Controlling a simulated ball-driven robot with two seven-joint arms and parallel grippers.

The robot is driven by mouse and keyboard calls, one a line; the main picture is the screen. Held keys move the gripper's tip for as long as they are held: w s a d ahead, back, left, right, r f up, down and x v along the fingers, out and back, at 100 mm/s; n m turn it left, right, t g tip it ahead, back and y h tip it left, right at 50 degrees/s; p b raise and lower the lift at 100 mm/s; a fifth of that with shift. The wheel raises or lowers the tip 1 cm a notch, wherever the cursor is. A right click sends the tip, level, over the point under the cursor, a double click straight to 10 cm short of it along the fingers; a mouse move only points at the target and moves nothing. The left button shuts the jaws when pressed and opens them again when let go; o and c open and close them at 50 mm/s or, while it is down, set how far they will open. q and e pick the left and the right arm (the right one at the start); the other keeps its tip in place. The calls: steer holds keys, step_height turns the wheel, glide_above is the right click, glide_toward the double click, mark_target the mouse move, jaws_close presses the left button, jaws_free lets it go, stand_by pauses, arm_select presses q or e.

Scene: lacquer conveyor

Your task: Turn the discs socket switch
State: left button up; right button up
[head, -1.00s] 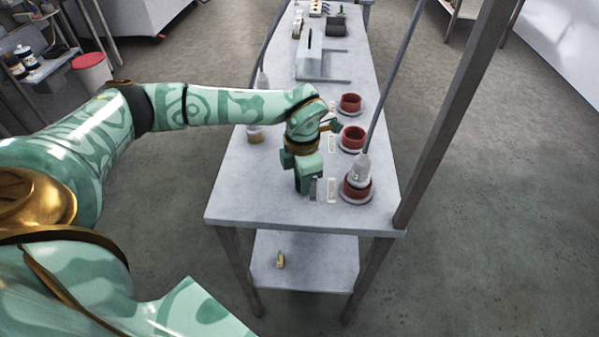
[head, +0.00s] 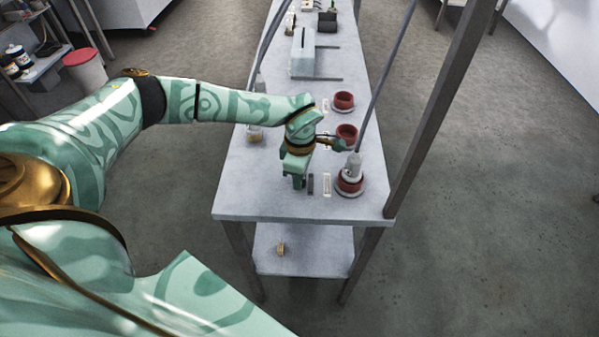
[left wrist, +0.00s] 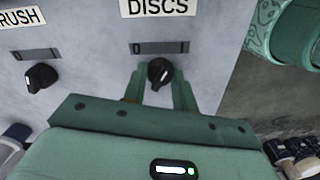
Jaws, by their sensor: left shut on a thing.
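The discs socket switch is a black round knob (left wrist: 159,73) with a white mark, under the DISCS label (left wrist: 158,7) and a dark slot (left wrist: 160,47) on a grey panel. In the left wrist view my left gripper (left wrist: 160,88) has one green finger on each side of the knob and is shut on it. The knob's mark points roughly up and down, slightly tilted. In the head view my left gripper (head: 297,180) is at the near part of the table, and the knob is hidden there. My right gripper is not in view.
A second black knob (left wrist: 40,77) sits left of the switch under a partly cut-off label ending in RUSH. On the long table (head: 250,205), red cups (head: 346,133) line the right side. A grey post (head: 425,130) rises by the right edge. The table's near left corner is clear.

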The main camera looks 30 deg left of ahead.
arm_select(q)
steer(key=shift+w, duration=0.1)
stand_by(0.4)
steer(key=o, duration=1)
steer(key=shift+r, duration=0.1)
step_height(320, 180, up, 16)
steer(key=p, duration=0.3)
steer(key=shift+r, duration=0.1)
